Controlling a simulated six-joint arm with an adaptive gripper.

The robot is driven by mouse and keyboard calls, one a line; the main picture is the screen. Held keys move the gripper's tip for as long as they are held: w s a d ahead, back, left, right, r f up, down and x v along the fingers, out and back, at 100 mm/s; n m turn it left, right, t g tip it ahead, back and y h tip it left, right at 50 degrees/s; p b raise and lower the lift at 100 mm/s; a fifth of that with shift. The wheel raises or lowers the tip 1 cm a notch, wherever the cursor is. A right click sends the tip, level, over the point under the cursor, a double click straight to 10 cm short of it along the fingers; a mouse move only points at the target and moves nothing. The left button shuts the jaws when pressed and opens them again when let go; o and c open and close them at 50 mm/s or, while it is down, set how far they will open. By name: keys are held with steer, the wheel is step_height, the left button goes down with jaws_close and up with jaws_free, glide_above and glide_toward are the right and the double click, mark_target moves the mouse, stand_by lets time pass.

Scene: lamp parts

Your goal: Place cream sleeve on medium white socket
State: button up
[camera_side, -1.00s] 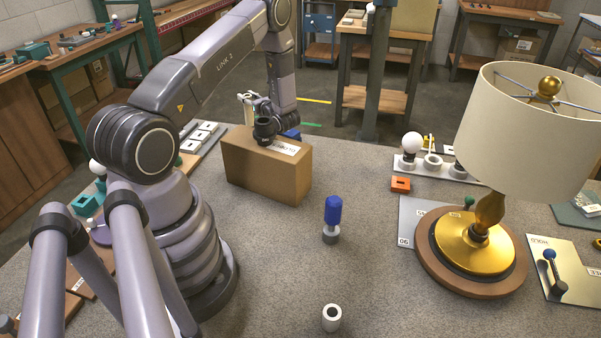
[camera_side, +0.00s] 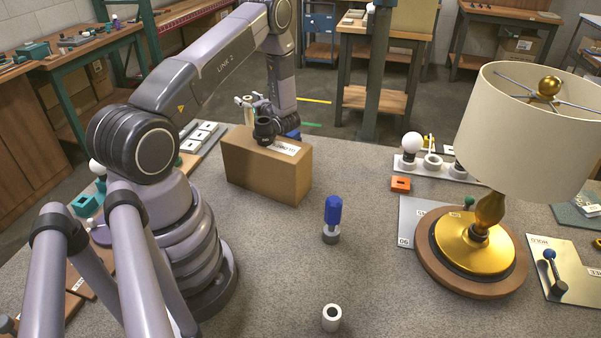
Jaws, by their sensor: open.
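A short off-white hollow cylinder (camera_side: 331,318) stands upright on the grey table at the front, its dark bore facing up. I cannot tell for sure that it is the cream sleeve. A white rack (camera_side: 408,171) at the back right holds round white sockets; the middle one (camera_side: 433,161) has a thin upright piece at it, and another is partly behind the lampshade. My gripper (camera_side: 262,118) is at the rear of the cardboard box, far from the cylinder and the rack. Small pale parts show beside it. Its fingers are hard to make out.
The cardboard box (camera_side: 265,172) stands mid-table. A blue-capped piece in a grey holder (camera_side: 332,220) stands between box and cylinder. A large lamp (camera_side: 480,240) rises at right, near the rack. An orange block (camera_side: 401,184) lies before the rack. The front middle is largely clear.

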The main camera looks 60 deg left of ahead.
steer(key=w+d+r, duration=0.1)
steer(key=w+d, duration=0.1)
steer(key=d, duration=1)
steer(key=s+d+r+n+g+h, duration=0.25)
steer(key=s+d+r+n, duration=0.2)
steer(key=r, duration=0.35)
steer(key=s+d+r+n+g+h, duration=0.1)
steer(key=s+d+r+n+h, duration=0.3)
steer(key=r, duration=0.5)
steer(key=s+d+r+n+t+h, duration=0.2)
steer(key=s+d+r+t+h, duration=0.1)
steer(key=d, duration=0.3)
steer(key=s+d+r+n+t+h, duration=0.3)
steer(key=d+t+h, duration=0.1)
steer(key=d, duration=0.3)
steer(key=s+d+r+n+t+h, duration=0.3)
steer(key=s+d+t, duration=0.1)
steer(key=d, duration=0.3)
steer(key=shift+r+h, duration=0.25)
steer(key=shift+h, duration=0.1)
